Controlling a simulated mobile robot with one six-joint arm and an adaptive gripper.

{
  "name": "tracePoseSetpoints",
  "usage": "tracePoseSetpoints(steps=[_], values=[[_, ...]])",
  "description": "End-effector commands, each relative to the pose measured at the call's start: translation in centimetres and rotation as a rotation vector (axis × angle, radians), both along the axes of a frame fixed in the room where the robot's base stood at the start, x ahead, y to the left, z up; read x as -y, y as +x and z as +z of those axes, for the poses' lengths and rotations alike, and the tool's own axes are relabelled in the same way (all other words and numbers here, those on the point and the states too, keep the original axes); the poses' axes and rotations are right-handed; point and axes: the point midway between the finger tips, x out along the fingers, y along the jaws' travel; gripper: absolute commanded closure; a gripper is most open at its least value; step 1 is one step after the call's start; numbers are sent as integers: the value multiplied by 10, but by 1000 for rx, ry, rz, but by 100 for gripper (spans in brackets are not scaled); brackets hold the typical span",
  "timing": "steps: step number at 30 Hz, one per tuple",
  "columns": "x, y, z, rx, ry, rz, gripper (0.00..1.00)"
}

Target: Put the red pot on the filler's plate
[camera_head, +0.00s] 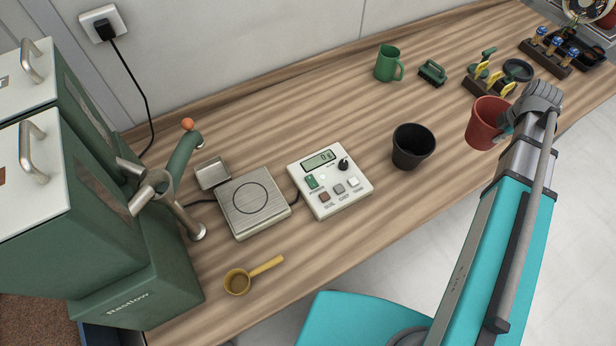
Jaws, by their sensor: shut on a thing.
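The red pot (484,123) is at the right of the view, near the front edge of the counter. My gripper (507,128) is shut on the pot's right side; the arm partly hides the fingers. The pot looks roughly upright; I cannot tell whether it touches the counter. The filler's plate (254,202) is a square metal plate with a ring mark, left of centre, and it is empty. The green filler (120,225) stands left of it, with a metal spout and a lever with an orange knob (187,124).
A black pot (412,147) stands between the red pot and the control box (331,181). A yellow scoop (251,276) lies in front of the plate. A small metal tray (212,173) sits behind it.

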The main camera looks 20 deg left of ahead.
Motion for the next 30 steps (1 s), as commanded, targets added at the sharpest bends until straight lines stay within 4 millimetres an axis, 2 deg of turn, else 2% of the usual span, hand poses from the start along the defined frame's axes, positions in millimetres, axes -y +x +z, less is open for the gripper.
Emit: tracePoseSetpoints(steps=[1, 3, 12, 18, 30], values=[[0, 0, 16, 0, 0, 0, 100], [0, 0, 27, 0, 0, 0, 100], [0, 0, 61, 0, 0, 0, 100], [0, 0, 67, 0, 0, 0, 100], [0, 0, 66, 0, 0, 0, 100]])
